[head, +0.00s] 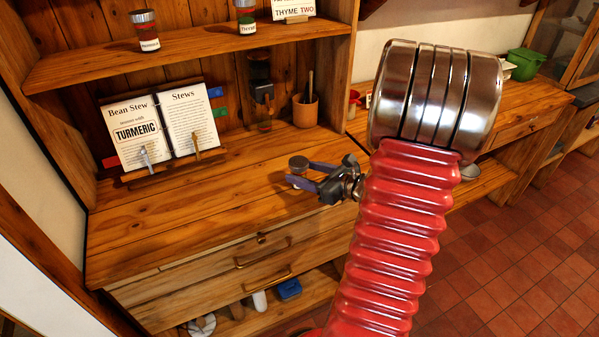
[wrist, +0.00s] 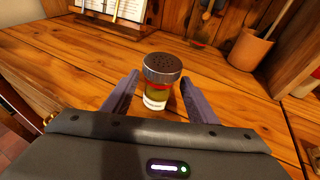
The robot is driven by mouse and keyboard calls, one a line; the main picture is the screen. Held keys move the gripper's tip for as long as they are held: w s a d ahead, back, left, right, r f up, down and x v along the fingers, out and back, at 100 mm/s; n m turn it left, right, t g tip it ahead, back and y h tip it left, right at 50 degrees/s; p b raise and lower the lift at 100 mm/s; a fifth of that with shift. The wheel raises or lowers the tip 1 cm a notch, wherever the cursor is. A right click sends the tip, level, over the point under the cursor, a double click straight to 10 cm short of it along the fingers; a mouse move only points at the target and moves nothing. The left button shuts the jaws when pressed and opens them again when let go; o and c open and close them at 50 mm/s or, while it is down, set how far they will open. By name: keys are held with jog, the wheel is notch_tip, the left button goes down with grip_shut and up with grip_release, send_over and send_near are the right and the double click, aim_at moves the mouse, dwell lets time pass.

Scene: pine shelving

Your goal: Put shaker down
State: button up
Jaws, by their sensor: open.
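A spice shaker with a perforated metal lid (wrist: 162,68) and a glass body with a white label (wrist: 156,100) stands upright on the wooden counter in the wrist view. In the head view its lid (head: 299,163) shows by my gripper's fingers. My gripper (head: 310,174) is open, with one dark finger on each side of the shaker. In the wrist view my gripper (wrist: 160,95) shows a gap beside the jar on both sides. The label text is too small to read there.
An open recipe book (head: 163,128) stands on the counter at the back left. A wooden cup (head: 305,112) and a dark grinder-like object (head: 262,92) stand near the back. The shelf above holds shakers (head: 145,31). Bare counter (head: 190,215) lies left of my gripper.

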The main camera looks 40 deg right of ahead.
jog(key=a+v, duration=0.1)
jog(key=v, duration=0.8)
jog(key=shift+s+d, duration=0.3)
jog(key=shift+d, duration=0.2)
jog(key=shift+a+r, duration=0.1)
jog(key=w+a+r+n+g+y, duration=0.15)
jog(key=a+n+g+y, duration=0.5)
jog(key=a+n, duration=1.35)
jog(key=s+a+r+n+g+h, duration=0.1)
jog(key=s+a+r+n+h, duration=0.2)
jog(key=a+n, duration=0.3)
jog(key=s+a+r+n+g+h, duration=0.1)
jog(key=s+a+r+n+h, duration=0.2)
jog(key=a+r+n+h, duration=0.2)
jog(key=shift+s+a+n, duration=0.25)
jog(key=shift+a+n, duration=0.55)
jog(key=shift+n, duration=1.1)
jog(key=shift+g, duration=0.25)
